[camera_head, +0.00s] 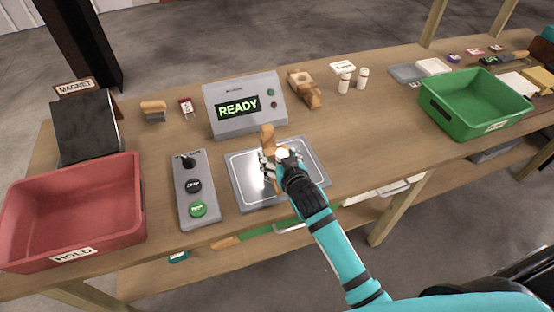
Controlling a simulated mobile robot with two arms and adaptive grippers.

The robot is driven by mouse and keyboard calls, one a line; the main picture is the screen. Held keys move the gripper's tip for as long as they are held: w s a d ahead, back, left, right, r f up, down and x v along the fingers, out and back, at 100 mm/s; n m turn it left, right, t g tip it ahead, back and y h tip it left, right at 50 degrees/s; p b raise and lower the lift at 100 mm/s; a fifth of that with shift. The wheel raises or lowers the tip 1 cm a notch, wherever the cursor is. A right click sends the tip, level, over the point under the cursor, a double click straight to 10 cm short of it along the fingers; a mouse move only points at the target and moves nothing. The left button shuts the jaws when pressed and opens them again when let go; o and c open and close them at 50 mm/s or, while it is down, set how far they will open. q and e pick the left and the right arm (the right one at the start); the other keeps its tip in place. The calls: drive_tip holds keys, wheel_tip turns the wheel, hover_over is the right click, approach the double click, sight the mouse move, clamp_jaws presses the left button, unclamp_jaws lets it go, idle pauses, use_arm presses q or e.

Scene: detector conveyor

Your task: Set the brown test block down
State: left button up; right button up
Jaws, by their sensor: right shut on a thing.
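My right gripper (270,165) is over the grey plate with a white outline (245,190), shut on the brown test block (267,135). The block's upper end stands out beyond the fingers on the far side. Its lower part is hidden by the gripper, so I cannot tell whether it touches the plate. My left gripper is out of view.
Behind the plate stands a grey device (245,104) reading READY. A button panel (194,190) is left of the plate, beside a red HOLD bin (72,205). Tan blocks (304,88) and white bottles (344,82) stand behind. A green bin (478,103) is at right.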

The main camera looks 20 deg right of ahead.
drive_tip(key=shift+w, duration=0.5)
drive_tip(key=shift+w+f, duration=0.1)
drive_tip(key=shift+f, duration=0.1)
drive_tip(key=shift+f+p, duration=0.4)
drive_tip(key=shift+f, duration=1.2)
drive_tip(key=shift+f, duration=0.1)
drive_tip(key=o, duration=1.6)
drive_tip(key=shift+c, duration=0.2)
drive_tip(key=shift+s, duration=0.4)
drive_tip(key=b+v, duration=0.1)
drive_tip(key=v, duration=1)
drive_tip(key=shift+s+r, duration=0.15)
drive_tip(key=shift+r, duration=0.2)
